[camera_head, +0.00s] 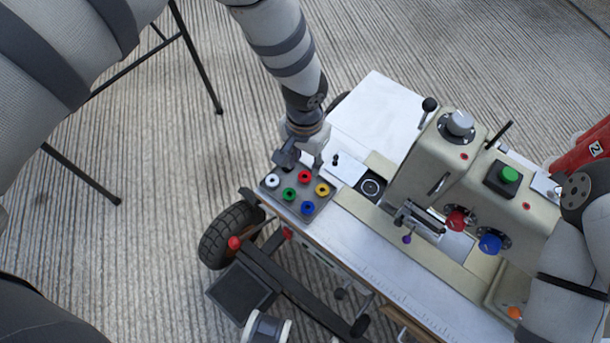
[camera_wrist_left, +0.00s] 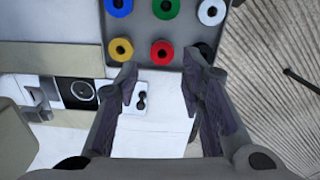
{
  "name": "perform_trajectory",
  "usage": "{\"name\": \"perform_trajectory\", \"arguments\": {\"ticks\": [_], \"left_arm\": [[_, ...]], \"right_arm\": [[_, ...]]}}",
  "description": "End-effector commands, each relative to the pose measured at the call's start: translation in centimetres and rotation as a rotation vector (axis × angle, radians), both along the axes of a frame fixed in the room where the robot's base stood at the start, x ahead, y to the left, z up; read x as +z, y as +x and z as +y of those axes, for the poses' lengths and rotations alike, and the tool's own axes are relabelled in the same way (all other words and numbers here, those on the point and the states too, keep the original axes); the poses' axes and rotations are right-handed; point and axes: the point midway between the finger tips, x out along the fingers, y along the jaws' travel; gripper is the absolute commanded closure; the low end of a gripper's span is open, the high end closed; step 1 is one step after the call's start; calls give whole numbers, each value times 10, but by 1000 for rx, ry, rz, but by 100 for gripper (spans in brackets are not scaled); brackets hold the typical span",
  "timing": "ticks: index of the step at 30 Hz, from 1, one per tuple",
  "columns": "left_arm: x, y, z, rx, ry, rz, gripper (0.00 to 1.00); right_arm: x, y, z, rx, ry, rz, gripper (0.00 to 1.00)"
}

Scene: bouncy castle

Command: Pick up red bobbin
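The red bobbin (camera_head: 305,177) sits in a grey tray (camera_head: 325,206) at the left end of the sewing table; it also shows in the left wrist view (camera_wrist_left: 162,51). White (camera_head: 271,181), green (camera_head: 289,194), blue (camera_head: 307,208) and yellow (camera_head: 321,189) bobbins share the tray. A dark bobbin (camera_wrist_left: 205,51) is partly hidden behind a finger in the left wrist view. My left gripper (camera_wrist_left: 162,76) is open and empty, its fingertips on either side of the red bobbin's line of sight. In the head view the gripper (camera_head: 300,158) is just behind the tray. My right gripper is out of view.
A beige sewing machine (camera_head: 437,165) with knobs and a lever stands right of the tray. A white plate with a small black knob (camera_head: 336,160) lies beside the tray. A wheel (camera_head: 229,235) and frame are below the table's edge.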

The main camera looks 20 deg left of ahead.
Motion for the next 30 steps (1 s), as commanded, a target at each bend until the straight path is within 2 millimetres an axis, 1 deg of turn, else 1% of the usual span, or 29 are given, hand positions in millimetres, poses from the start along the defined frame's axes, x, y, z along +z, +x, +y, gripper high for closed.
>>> {"name": "perform_trajectory", "arguments": {"ticks": [1, 4, 9, 12, 18, 19, 22, 23, 30], "left_arm": [[-8, -1, 0, 0, 0, 2, 64], [-20, 0, 1, -1, 0, 2, 64], [-54, 2, 2, -1, -1, 3, 64], [-63, 3, 2, 0, -2, 1, 64], [-63, 4, 2, 0, -1, -1, 64], [-63, 4, 2, 0, -1, -1, 66], [-63, 4, 2, 0, -1, 0, 89], [-63, 4, 2, 0, -1, 0, 90], [-63, 3, 2, 0, -1, 0, 90]], "right_arm": [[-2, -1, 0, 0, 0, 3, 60], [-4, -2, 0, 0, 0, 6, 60], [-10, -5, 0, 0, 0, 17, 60], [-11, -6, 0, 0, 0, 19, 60], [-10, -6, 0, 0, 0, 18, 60], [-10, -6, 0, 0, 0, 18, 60], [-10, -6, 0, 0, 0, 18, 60], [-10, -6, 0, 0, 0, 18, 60], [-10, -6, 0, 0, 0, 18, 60]]}}
